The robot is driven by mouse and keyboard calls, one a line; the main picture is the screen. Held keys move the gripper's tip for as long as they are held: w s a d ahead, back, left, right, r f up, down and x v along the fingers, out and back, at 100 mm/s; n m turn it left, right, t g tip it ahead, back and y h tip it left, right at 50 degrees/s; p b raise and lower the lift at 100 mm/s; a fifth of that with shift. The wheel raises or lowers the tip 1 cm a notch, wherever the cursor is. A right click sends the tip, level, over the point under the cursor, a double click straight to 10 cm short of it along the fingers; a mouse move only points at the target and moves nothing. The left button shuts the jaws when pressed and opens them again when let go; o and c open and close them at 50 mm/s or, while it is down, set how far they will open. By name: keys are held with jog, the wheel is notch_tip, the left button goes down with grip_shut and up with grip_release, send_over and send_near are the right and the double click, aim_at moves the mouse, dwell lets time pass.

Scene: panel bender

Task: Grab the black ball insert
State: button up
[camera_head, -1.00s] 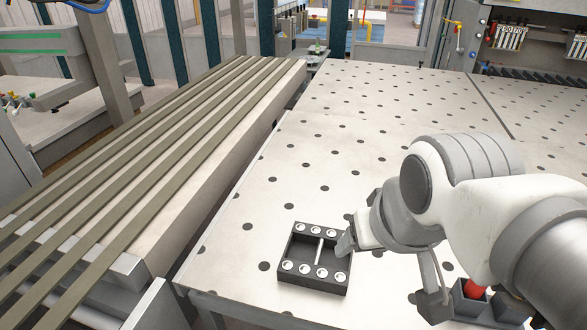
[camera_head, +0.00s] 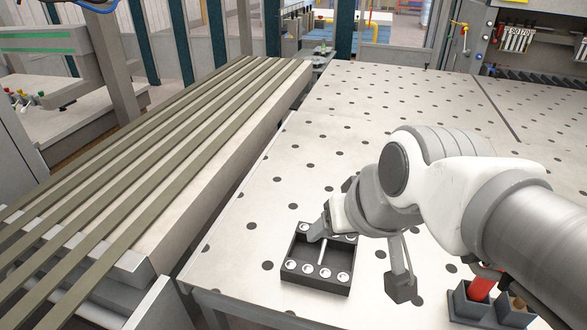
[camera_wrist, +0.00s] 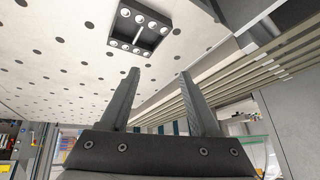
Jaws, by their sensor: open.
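The black ball insert (camera_head: 316,283) is a dark rectangular block with rows of pale round spots along two sides and a light bar across its open middle. It lies on the perforated table near its front left edge. It also shows at the top of the wrist view (camera_wrist: 118,30). My gripper (camera_head: 316,234) is over the far side of the insert in the head view, and the arm hides part of that side. In the wrist view my gripper (camera_wrist: 159,74) has its two fingers apart with nothing between them. I cannot tell whether a finger touches the insert.
The perforated table (camera_head: 365,105) is clear behind the insert. A slatted bench (camera_head: 130,165) runs along the left, with a gap before the table. A dark holder (camera_head: 466,306) with a red item (camera_head: 481,288) stands at the lower right, below my arm.

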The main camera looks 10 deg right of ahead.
jog(key=w+a+f+m+t+y, duration=0.1)
jog(key=w+a+f+m+t, duration=0.15)
jog(key=w+a, duration=0.55)
jog(key=w+a+f+m+t+y, duration=0.1)
jog(key=w+a+f, duration=0.2)
jog(key=w+a, duration=0.5)
jog(key=m+g+h+p, duration=0.2)
jog(key=m+h, duration=0.2)
jog(key=h, duration=0.9)
send_near(306, 264)
jog(key=x, duration=0.3)
jog(key=r+x, duration=0.1)
jog(key=x, duration=0.5)
jog(key=shift+w+d+r+b, duration=0.35)
jog(key=shift+w, duration=0.1)
jog(key=shift+x, duration=2.6)
jog(key=shift+s+f, duration=0.1)
jog(key=shift+f, duration=0.05)
jog(key=shift+c, duration=0.3)
